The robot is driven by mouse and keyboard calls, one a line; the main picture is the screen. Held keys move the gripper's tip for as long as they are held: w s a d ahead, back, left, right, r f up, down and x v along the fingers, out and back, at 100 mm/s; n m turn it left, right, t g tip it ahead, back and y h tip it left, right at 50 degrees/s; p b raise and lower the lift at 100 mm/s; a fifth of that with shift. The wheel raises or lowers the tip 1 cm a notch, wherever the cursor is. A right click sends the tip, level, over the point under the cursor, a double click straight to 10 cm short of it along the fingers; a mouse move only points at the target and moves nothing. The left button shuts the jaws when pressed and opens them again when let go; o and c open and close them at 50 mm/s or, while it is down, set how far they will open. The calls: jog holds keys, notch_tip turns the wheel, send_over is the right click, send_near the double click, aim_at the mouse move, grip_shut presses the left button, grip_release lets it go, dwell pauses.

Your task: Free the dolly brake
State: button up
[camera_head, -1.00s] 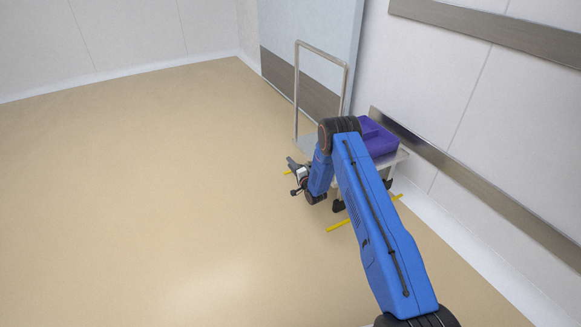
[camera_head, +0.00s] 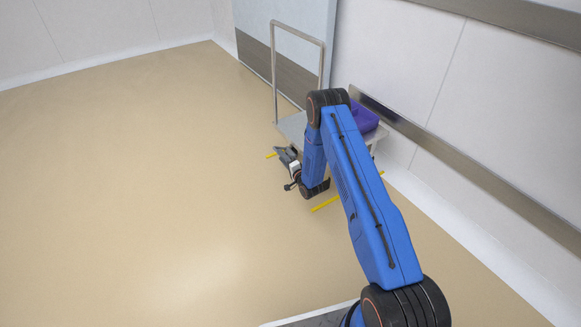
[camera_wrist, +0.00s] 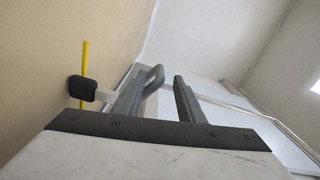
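The dolly is a pale platform (camera_head: 291,122) with a tall metal push handle (camera_head: 298,31), standing by the wall. My gripper (camera_head: 284,152) is low at the dolly's near left side, and my arm hides much of the dolly.
A purple bin (camera_head: 363,117) sits on the dolly, partly behind my arm. Yellow floor strips (camera_head: 327,203) lie beside it, and one shows in the wrist view (camera_wrist: 85,60). A metal wall rail (camera_head: 450,155) runs along the right. The floor to the left is clear.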

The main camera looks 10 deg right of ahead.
jog(key=v, duration=0.8)
jog(key=shift+r, duration=0.1)
jog(key=s+d+r+n+g+h, duration=0.1)
jog(key=d+r+n+g+h, duration=0.15)
jog(key=r, duration=1.25)
jog(key=s+d+r+n+g+h, duration=0.1)
jog(key=s+r+n+g+h, duration=0.15)
jog(key=r, duration=1.35)
jog(key=s+r+n+g, duration=0.1)
jog(key=s+r, duration=0.5)
jog(key=s, duration=0.4)
jog(key=s+d+r+n+g+h, duration=0.1)
jog(key=s+r+n+g, duration=0.1)
jog(key=s+r, duration=0.55)
jog(key=s+r+n+g, duration=0.1)
jog(key=s+r, duration=0.3)
jog(key=s, duration=0.7)
jog(key=s+a+n+g, duration=0.1)
jog(key=s+n+g, duration=0.2)
jog(key=s, duration=2.5)
